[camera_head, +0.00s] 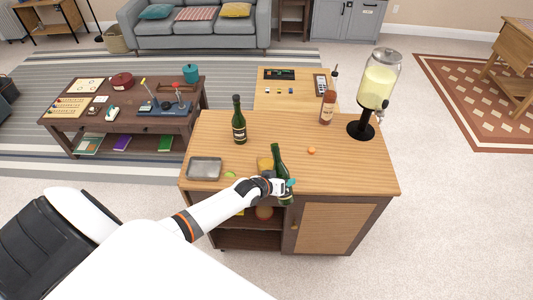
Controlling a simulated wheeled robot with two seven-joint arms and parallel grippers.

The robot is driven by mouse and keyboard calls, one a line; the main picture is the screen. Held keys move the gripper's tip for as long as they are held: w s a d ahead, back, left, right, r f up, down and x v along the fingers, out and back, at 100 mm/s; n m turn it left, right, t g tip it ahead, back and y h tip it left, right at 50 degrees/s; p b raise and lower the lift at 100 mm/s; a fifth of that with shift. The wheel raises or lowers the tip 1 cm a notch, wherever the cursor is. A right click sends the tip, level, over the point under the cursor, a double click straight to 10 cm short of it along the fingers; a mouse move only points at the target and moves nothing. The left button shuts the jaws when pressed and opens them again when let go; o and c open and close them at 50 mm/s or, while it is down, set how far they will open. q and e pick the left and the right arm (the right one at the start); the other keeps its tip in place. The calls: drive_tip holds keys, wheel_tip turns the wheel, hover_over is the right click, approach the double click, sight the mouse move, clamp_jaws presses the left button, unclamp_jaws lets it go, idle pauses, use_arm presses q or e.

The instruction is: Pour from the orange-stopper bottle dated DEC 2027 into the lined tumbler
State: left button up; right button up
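My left gripper (283,187) comes in from the left and is closed around a green bottle (278,160) at the front edge of the wooden cabinet top. This bottle leans slightly, neck up and to the left, and the gripper covers part of its lower body. A second green bottle (239,125) with a pale label stands upright farther back on the left. A small orange object (311,150) lies to the right of the held bottle; I cannot tell whether it is a stopper. Dates are unreadable. I cannot make out a lined tumbler. My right gripper is not in view.
The cabinet top (350,178) is clear at front right. A grey tray (205,168), green item (230,174) and yellowish item (264,163) lie near the arm. A reddish-brown bottle (327,108) and drink dispenser (379,82) stand at back right.

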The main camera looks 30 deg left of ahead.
sight(281, 168)
use_arm(q)
drive_tip(key=shift+w+a+m+t+y, duration=0.1)
drive_tip(key=shift+m+t+y, duration=0.5)
drive_tip(key=shift+m+y, duration=0.1)
drive_tip(key=shift+w+a+f+m+t+y+b, duration=0.15)
drive_tip(key=shift+m+t+y+b, duration=0.25)
drive_tip(key=shift+b, duration=0.5)
drive_tip(key=shift+a+m+t+y+b, duration=0.2)
drive_tip(key=shift+m+t+y+b, duration=0.1)
drive_tip(key=shift+b, duration=0.15)
drive_tip(key=shift+w, duration=0.1)
wheel_tip(281, 168, up, 5)
drive_tip(key=p, duration=0.2)
drive_tip(key=shift+a+f+p, duration=0.1)
drive_tip(key=shift+p, duration=0.3)
drive_tip(key=shift+r, duration=0.75)
